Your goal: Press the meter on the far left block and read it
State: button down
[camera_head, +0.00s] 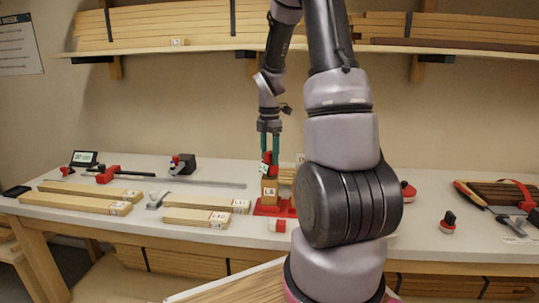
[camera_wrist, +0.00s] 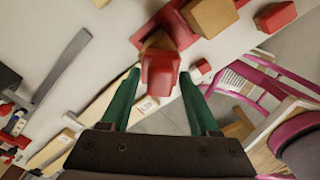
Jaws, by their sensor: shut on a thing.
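The red meter (camera_head: 267,158) stands over a wooden block labelled L4 (camera_head: 269,190) at the left of the red holder (camera_head: 262,209). My gripper (camera_head: 269,150) points down with its green fingers on either side of the meter. In the wrist view my gripper (camera_wrist: 160,74) is shut on the red meter (camera_wrist: 161,70), whose face cannot be read. The block under it (camera_wrist: 157,40) is mostly hidden there. Another wooden block (camera_wrist: 210,14) stands in the red holder (camera_wrist: 180,30). Whether the meter touches the block is unclear.
A small display (camera_head: 84,157), a red clamp (camera_head: 107,174) and a metal bar (camera_head: 215,183) lie behind. My arm hides the bench right of the holder.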

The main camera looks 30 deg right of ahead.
jog(key=shift+f, duration=0.55)
dwell(1.4)
jog(key=shift+r, duration=3.5)
jog(key=shift+d, duration=0.15)
